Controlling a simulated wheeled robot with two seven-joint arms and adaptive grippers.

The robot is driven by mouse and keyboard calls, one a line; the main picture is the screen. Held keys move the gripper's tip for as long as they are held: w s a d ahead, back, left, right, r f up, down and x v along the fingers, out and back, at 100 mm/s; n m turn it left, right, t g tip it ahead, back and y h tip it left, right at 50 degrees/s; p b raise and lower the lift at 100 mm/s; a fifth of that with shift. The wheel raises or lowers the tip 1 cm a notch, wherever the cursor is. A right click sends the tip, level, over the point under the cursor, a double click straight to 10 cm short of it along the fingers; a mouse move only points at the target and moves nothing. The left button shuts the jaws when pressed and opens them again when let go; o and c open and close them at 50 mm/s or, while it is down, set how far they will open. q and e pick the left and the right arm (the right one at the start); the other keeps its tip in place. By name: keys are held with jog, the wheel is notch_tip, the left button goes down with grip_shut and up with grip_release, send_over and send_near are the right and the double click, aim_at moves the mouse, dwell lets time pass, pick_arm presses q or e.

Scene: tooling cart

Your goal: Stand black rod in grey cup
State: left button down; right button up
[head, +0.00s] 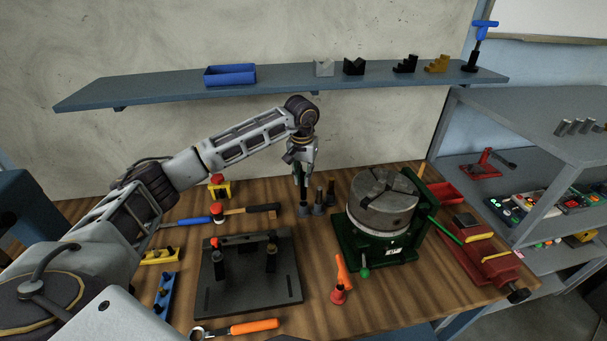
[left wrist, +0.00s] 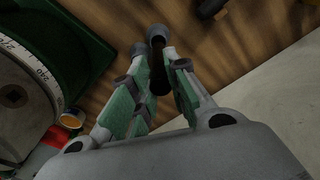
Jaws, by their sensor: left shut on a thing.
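My left gripper (head: 302,182) points down over the back middle of the bench and is shut on the black rod. In the left wrist view the black rod (left wrist: 158,78) shows between the green-padded fingers of the gripper (left wrist: 157,92). A small grey cup (head: 304,211) stands on the bench below the gripper. The rod's lower end is close to it, but I cannot tell whether it is inside. Another dark upright piece in a grey base (head: 318,204) stands just right of it. My right gripper is not in view.
A green rotary table with a grey chuck (head: 382,202) stands close on the right. A black fixture plate (head: 250,292) lies in front left, with a hammer (head: 250,210) behind it. An orange-handled tool (head: 341,277) stands in front. A shelf (head: 285,85) runs above.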

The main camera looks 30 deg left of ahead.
pick_arm(q)
jog(key=shift+f, duration=0.4)
jog(key=shift+b, duration=0.4)
dwell(1.0)
jog(key=shift+f+b, duration=0.3)
jog(key=shift+f, duration=0.1)
dwell(1.1)
jog(key=shift+f+b, duration=1.3)
jog(key=shift+f, duration=0.75)
dwell(2.6)
